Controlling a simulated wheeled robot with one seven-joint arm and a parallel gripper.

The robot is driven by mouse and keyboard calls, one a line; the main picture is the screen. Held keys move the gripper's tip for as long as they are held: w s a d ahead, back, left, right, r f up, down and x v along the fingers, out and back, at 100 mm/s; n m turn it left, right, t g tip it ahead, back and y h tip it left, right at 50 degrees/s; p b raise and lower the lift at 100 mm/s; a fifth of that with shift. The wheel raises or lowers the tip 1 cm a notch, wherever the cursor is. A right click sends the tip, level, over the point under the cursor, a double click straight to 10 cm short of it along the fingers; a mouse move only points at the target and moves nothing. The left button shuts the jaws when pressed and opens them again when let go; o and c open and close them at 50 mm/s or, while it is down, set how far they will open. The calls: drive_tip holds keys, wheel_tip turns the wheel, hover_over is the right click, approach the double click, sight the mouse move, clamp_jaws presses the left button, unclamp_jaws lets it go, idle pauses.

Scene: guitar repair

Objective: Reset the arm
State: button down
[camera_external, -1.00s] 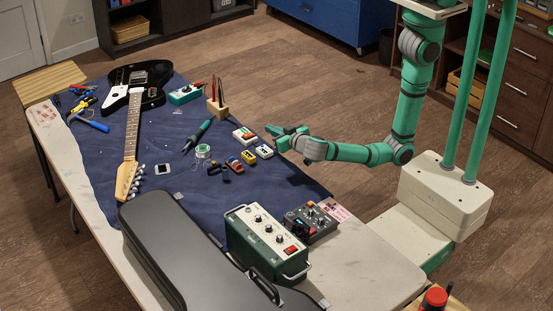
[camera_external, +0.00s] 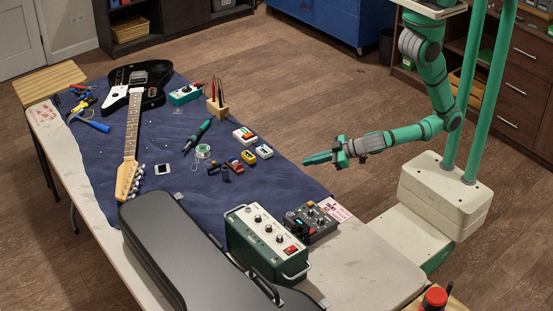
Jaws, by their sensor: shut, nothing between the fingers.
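My gripper (camera_external: 318,158) is shut and empty. It points left, level in the air off the right edge of the table (camera_external: 350,262). My green and grey arm reaches down to it from the column at the upper right. No object is in contact with the gripper.
A black electric guitar (camera_external: 133,118) lies on the blue mat (camera_external: 110,200). Small pedals (camera_external: 264,151), a soldering iron (camera_external: 199,133) and a tool block (camera_external: 218,107) are nearby. A dark case (camera_external: 185,240), a green amplifier box (camera_external: 265,240) and a mixer (camera_external: 311,223) fill the front. Open floor lies behind the table.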

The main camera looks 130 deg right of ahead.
drive_tip(key=s+a+f+n+t+y, duration=0.1)
drive_tip(key=s+a+n+t+y, duration=0.2)
drive_tip(key=a, duration=0.6)
drive_tip(key=s+a+r+n+t+y, duration=0.4)
drive_tip(key=s+a+r+y, duration=0.2)
drive_tip(key=s+a+r, duration=0.4)
drive_tip(key=shift+a+r, duration=0.15)
drive_tip(key=shift+r, duration=0.5)
